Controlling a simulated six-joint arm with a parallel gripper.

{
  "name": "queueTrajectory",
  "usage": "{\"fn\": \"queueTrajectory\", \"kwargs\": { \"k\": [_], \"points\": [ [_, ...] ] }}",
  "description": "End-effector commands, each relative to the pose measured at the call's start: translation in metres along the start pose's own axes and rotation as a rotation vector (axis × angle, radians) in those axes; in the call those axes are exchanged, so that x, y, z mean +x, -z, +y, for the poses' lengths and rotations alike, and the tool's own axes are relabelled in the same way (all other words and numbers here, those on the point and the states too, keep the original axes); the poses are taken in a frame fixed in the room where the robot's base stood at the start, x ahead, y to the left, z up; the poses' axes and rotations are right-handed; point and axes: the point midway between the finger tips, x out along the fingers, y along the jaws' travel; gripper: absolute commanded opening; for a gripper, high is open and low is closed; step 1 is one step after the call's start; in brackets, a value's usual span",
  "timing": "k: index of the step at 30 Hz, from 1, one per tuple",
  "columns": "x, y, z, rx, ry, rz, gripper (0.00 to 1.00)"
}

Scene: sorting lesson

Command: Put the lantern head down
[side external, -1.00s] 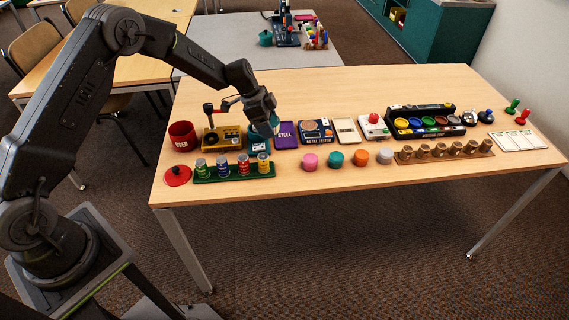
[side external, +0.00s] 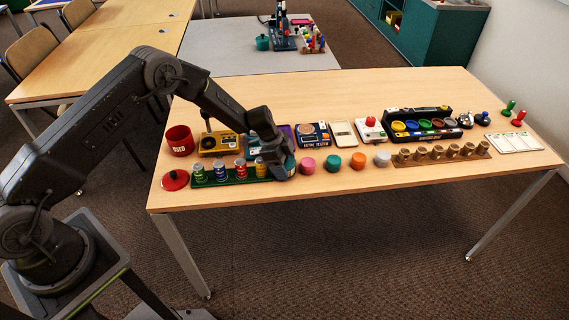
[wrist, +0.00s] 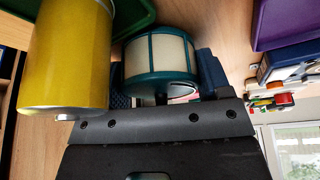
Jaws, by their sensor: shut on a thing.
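The lantern head (wrist: 160,58), a short drum with cream panels and a teal frame, is between the fingers of my gripper (wrist: 160,98) in the wrist view. My gripper is shut on it. In the side view my gripper (side external: 284,174) is low over the table, at the right end of the green battery rack (side external: 228,179). There only a little teal of the lantern head (side external: 291,161) shows; the rest is hidden by my gripper. I cannot tell whether the head touches the table.
A yellow battery (wrist: 65,55) stands close beside the head. A pink round piece (side external: 308,165) is just right of my gripper. The table's front strip (side external: 350,185) is clear.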

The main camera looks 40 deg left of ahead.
Motion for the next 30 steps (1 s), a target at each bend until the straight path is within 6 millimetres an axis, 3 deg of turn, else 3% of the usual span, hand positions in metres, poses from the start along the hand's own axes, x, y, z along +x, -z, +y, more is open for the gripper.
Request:
{"fn": "queueTrajectory", "kwargs": {
  "k": [9,10,17,26,30],
  "points": [
    [0.002,-0.001,-0.001,0.0,0.002,0.001,0.47],
    [0.002,-0.001,-0.001,0.0,0.002,0.001,0.73],
    [0.002,-0.001,-0.001,0.0,0.002,0.001,0.95],
    [-0.001,0.0,-0.001,0.0,0.003,0.001,0.97],
    [-0.016,0.001,-0.002,0.0,0.006,0.001,0.97]
  ]
}}
